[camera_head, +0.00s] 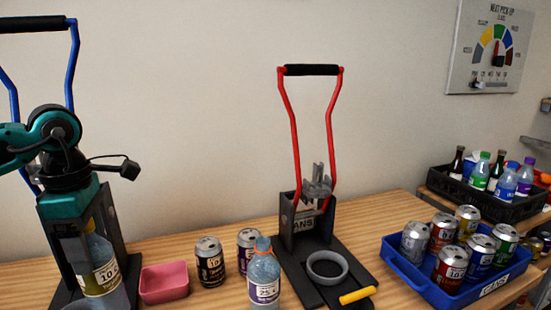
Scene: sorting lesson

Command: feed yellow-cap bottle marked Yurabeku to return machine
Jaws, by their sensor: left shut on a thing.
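My left gripper (84,232) is at the left, pointing down and shut on a clear bottle (102,272). No machine marked for returns can be made out. My right gripper is not in view.
An orange-cap bottle (264,282), a black can (209,262), another can (247,248) and a pink bowl (165,283) stand mid-table. A red-armed press (297,130) marked CANS is behind. A blue can tray (395,277) and black bottle crate (440,178) are right.

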